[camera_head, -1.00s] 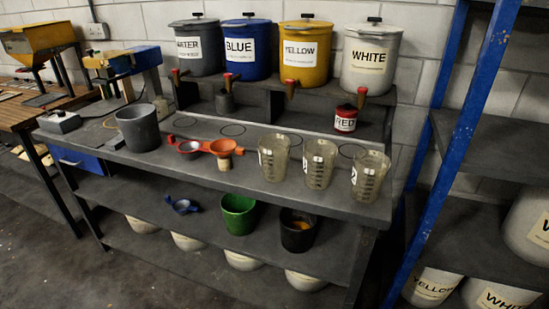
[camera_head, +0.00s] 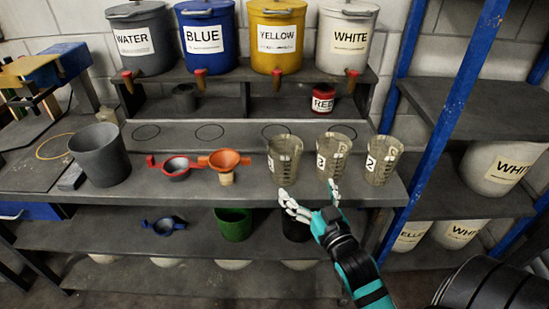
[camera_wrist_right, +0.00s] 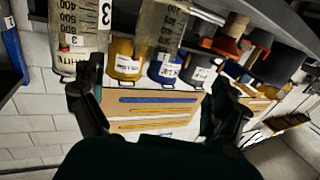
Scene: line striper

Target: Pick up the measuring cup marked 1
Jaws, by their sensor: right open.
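Three clear measuring cups stand in a row on the bench in the head view. The left cup (camera_head: 285,165) has a label turned edge-on, so I cannot read it there. The middle cup (camera_head: 333,168) is marked 3 and the right cup (camera_head: 384,165) is marked 2. My right gripper (camera_head: 312,198) is open and empty at the bench's front edge, in front of the left and middle cups. In the right wrist view, the open fingers (camera_wrist_right: 150,95) have one cup (camera_wrist_right: 163,35) beyond the gap between them and the cup marked 3 (camera_wrist_right: 78,40) to the left.
A red can (camera_head: 323,98) and labelled paint buckets are behind. A blue rack post (camera_head: 440,125) stands at the right.

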